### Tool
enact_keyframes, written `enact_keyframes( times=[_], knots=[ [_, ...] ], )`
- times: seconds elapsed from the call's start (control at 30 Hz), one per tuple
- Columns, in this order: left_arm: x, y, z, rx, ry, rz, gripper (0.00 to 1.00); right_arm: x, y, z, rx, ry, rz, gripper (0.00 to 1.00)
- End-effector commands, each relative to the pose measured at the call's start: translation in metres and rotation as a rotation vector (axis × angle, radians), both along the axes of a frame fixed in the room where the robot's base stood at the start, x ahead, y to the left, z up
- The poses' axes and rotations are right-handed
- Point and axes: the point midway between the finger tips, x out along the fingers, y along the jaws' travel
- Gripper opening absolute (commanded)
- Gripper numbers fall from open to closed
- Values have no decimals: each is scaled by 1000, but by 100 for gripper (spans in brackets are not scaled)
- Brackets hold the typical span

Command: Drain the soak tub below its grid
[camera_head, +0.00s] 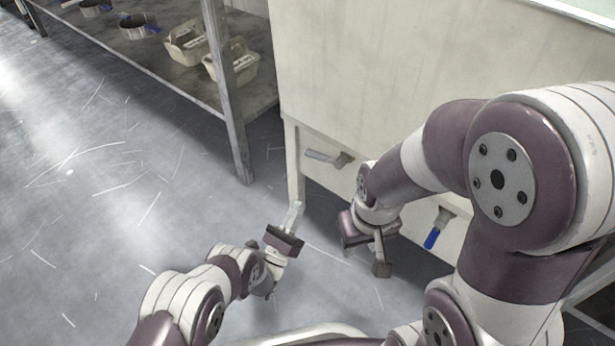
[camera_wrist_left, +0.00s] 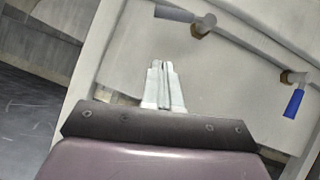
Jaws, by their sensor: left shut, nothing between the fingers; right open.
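The soak tub (camera_head: 400,60) is a large cream box at the upper right; a pale green strip shows at its top corner, and I cannot make out a grid. Low on its front is a valve with a grey lever (camera_head: 322,157), lying roughly sideways. Further right is a valve with a blue lever (camera_head: 433,238), hanging down. The left wrist view also shows the grey lever (camera_wrist_left: 178,14) and blue lever (camera_wrist_left: 293,103). My left gripper (camera_head: 296,208) is shut and empty, below the grey lever and apart from it. My right gripper (camera_head: 366,252) is open and empty, between the two valves.
A metal shelf (camera_head: 185,85) stands left of the tub, its leg (camera_head: 238,130) close to the tub's corner. It carries beige tubs (camera_head: 232,62) and dark round pans (camera_head: 135,27). The grey floor (camera_head: 90,200) at left is clear. My right arm covers part of the tub front.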

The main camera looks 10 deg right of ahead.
Motion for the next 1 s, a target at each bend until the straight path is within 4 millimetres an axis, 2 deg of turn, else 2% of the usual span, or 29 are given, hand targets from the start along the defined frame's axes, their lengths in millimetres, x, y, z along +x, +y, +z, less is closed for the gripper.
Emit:
enact_keyframes(
  times=[0.03,0.37,0.43,0.6,1.0],
  knots=[
    [6,-6,2,-1,-2,-1,0,0,0,-9,0,0,0,43],
    [50,-47,39,-2,2,-2,0,0,0,-43,0,1,0,43],
    [54,-45,54,-2,2,1,0,0,0,-45,0,1,0,43],
    [59,-45,73,-2,2,1,0,0,0,-52,0,1,0,43],
    [61,-45,81,-1,5,0,0,0,0,-52,0,1,0,43]
  ],
)
